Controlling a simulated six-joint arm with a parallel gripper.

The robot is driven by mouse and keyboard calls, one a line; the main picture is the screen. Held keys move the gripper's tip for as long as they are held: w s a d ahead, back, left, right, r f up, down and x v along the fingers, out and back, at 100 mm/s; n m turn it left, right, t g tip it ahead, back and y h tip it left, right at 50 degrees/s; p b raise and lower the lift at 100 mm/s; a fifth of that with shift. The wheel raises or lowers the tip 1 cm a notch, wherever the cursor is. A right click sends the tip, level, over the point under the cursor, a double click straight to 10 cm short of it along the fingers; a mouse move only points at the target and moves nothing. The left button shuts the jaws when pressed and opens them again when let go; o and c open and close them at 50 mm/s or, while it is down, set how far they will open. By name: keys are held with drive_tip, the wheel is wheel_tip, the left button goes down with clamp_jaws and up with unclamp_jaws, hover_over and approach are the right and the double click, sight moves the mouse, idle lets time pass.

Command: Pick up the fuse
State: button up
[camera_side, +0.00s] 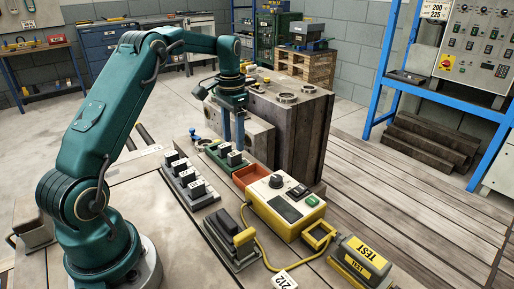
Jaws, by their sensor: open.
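The likely fuses are small black blocks with white labels. Several stand in a row (190,182) on a grey rail left of centre, and a few more (235,158) sit in a green tray (213,166) behind it. I cannot tell which one is the task's fuse. My gripper (233,146) points down with its two blue fingers open, over the green tray. The fingertips are close to or around a labelled block there; contact cannot be told from this angle.
A red-orange bin (251,178) is beside the green tray. A large mould block (290,125) rises close behind my gripper.

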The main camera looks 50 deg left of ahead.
sight(234, 153)
drive_tip(key=shift+f, duration=2.1)
clamp_jaws()
drive_tip(key=shift+r, duration=0.15)
